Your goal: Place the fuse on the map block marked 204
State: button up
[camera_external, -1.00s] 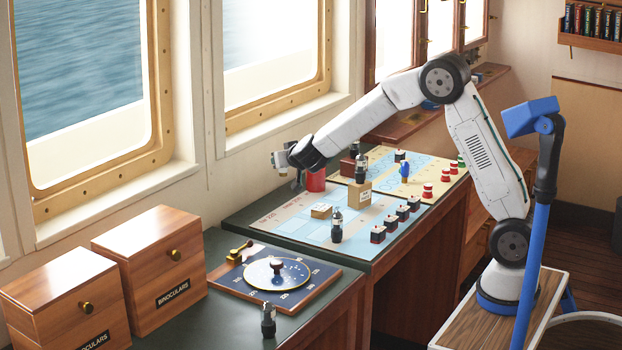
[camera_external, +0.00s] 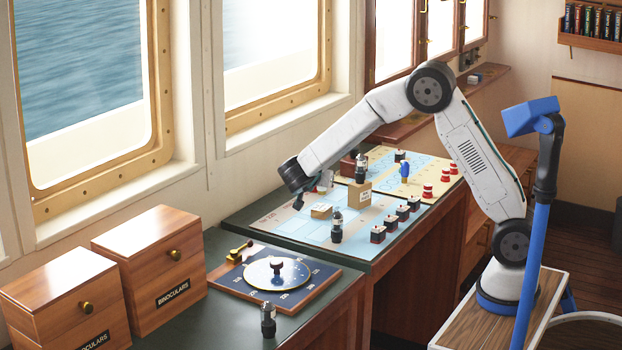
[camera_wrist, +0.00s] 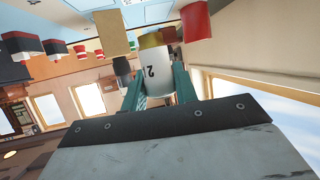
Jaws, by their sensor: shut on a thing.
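My gripper (camera_external: 298,203) hangs low over the near left part of the map table. In the outside view I cannot pick out the fuse clearly. A flat tan block (camera_external: 321,210) lies nearer on the blue map. I cannot read 204 on either block.
A dark glass tube (camera_external: 336,227) stands upright beside the flat block. Several dark blocks (camera_external: 402,213) and red pieces (camera_external: 428,190) line the map's right side. A red cylinder (camera_wrist: 196,20) is close by the fuse in the wrist view. A dial board (camera_external: 277,275) lies in front.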

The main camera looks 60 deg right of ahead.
aim_at(320, 190)
jog(key=shift+f, duration=1.95)
jog(key=shift+f, duration=0.15)
jog(key=o, duration=1)
